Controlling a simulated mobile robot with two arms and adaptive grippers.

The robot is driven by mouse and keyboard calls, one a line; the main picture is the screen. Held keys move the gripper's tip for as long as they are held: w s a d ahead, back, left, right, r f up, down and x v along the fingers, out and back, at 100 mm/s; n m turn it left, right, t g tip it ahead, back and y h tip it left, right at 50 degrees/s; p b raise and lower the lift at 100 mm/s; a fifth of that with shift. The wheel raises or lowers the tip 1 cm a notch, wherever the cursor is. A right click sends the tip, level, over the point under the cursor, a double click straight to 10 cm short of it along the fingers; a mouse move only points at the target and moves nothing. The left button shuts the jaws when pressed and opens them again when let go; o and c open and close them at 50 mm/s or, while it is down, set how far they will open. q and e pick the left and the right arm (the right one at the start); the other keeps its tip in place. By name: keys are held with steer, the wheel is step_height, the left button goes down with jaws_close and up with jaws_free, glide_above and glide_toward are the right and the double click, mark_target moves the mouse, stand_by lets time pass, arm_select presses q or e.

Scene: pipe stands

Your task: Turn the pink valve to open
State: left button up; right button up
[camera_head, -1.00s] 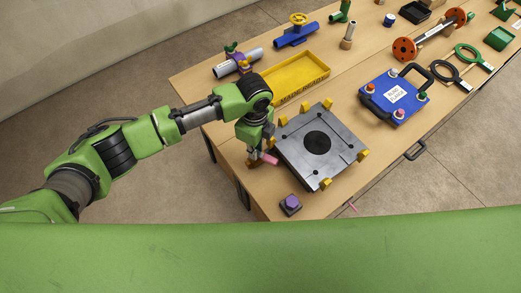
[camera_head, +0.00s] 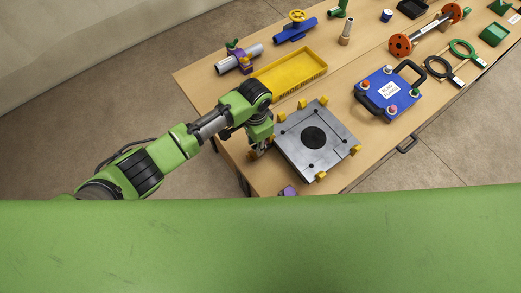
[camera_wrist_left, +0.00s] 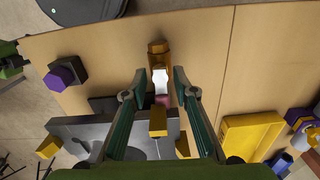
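The pink valve handle (camera_wrist_left: 163,100) shows in the left wrist view, between the fingers of my left gripper (camera_wrist_left: 160,74). A white piece (camera_wrist_left: 160,77) and a brass-coloured fitting (camera_wrist_left: 157,47) lie in line with it. The fingers are open, with a visible gap on each side of the white piece. In the head view my left gripper (camera_head: 257,150) is low over the table's near left end, beside the grey plate (camera_head: 291,151). There the arm largely hides the valve. My right gripper is out of view.
The grey plate with yellow blocks is close beside the gripper. A yellow tray (camera_head: 290,73) stands behind it, and a purple-topped block (camera_wrist_left: 62,76) is near the table edge. A blue box (camera_head: 387,92) stands to the right.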

arm_select(q)
step_height(320, 180, up, 18)
stand_by(1.2)
